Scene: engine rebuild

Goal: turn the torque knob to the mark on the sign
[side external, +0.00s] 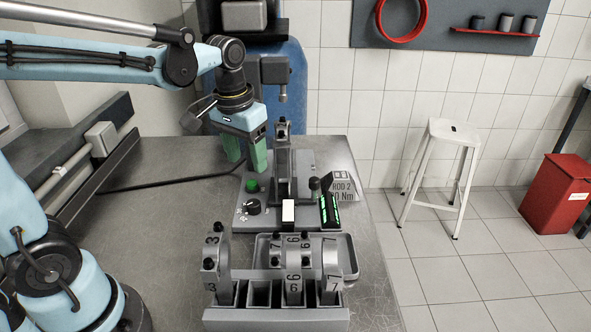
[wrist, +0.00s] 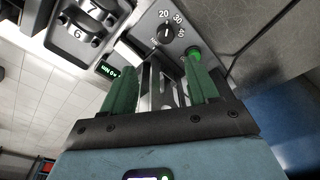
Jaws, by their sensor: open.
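The torque knob (side external: 253,206) is a small black dial on the grey machine's base plate. In the wrist view the knob (wrist: 167,34) has a pale pointer line and a printed scale showing 20 and 30, with further marks partly readable. The sign (side external: 342,187) stands at the plate's right side and reads "ROD 2" with a number in Nm; its first digit is hidden. My gripper (side external: 246,162) is open and empty, its green fingers pointing down above and behind the knob, apart from it. The fingers also show in the wrist view (wrist: 160,66).
A green button (side external: 252,185) sits behind the knob. A lit green display (side external: 330,208) and a white block (side external: 288,211) are to the right. A metal upright (side external: 284,160) rises beside my fingers. A rack of numbered rods (side external: 275,319) stands in front.

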